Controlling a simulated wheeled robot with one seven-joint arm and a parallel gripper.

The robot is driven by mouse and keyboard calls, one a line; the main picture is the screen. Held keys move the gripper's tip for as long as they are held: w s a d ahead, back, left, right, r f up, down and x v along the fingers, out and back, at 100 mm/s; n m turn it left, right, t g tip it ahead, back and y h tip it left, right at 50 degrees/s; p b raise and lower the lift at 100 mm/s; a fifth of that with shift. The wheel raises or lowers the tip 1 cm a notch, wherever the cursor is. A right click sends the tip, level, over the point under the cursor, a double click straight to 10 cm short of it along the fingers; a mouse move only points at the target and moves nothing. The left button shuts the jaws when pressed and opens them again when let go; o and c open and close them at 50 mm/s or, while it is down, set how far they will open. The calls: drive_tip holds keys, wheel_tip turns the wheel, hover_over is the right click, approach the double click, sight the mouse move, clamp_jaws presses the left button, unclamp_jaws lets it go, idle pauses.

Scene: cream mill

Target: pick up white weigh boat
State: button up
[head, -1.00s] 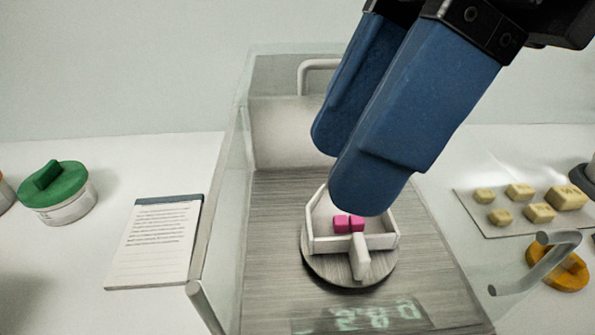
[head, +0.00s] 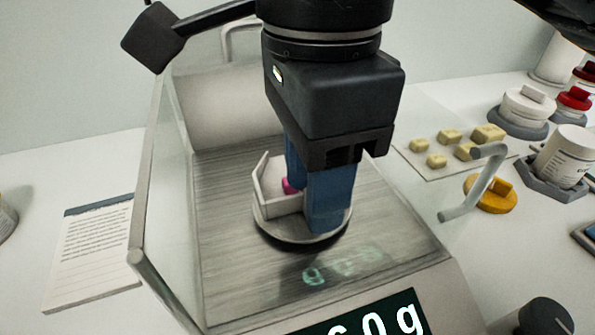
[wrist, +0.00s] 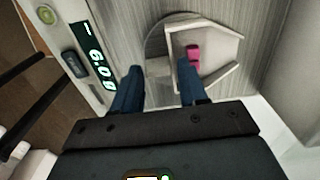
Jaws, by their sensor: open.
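The white weigh boat (head: 272,205) sits on the round pan (head: 290,240) of a balance, with pink pieces (head: 289,186) inside it. The boat also shows in the wrist view (wrist: 218,72), with the pink pieces (wrist: 193,57) near its wall. My gripper (head: 310,220) points down over the pan with its blue fingers low at the boat's near right side. In the wrist view the two fingers (wrist: 158,80) are apart, one on each side of the boat's handle tab. The tab is hidden by the fingers in the head view.
The balance has clear side walls and a metal handle (head: 470,185) at right. Its display (wrist: 100,62) reads about 6.0 g. A notepad (head: 88,250) lies left. Yellowish blocks (head: 450,136), a yellow lid (head: 490,195) and white jars (head: 567,155) stand right.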

drive_tip(key=shift+f, duration=0.35)
drive_tip(key=shift+c, duration=0.2)
drive_tip(key=c, duration=0.6)
drive_tip(key=shift+r, duration=0.15)
wheel_tip(320, 180, up, 10)
drive_tip(key=shift+d, duration=0.1)
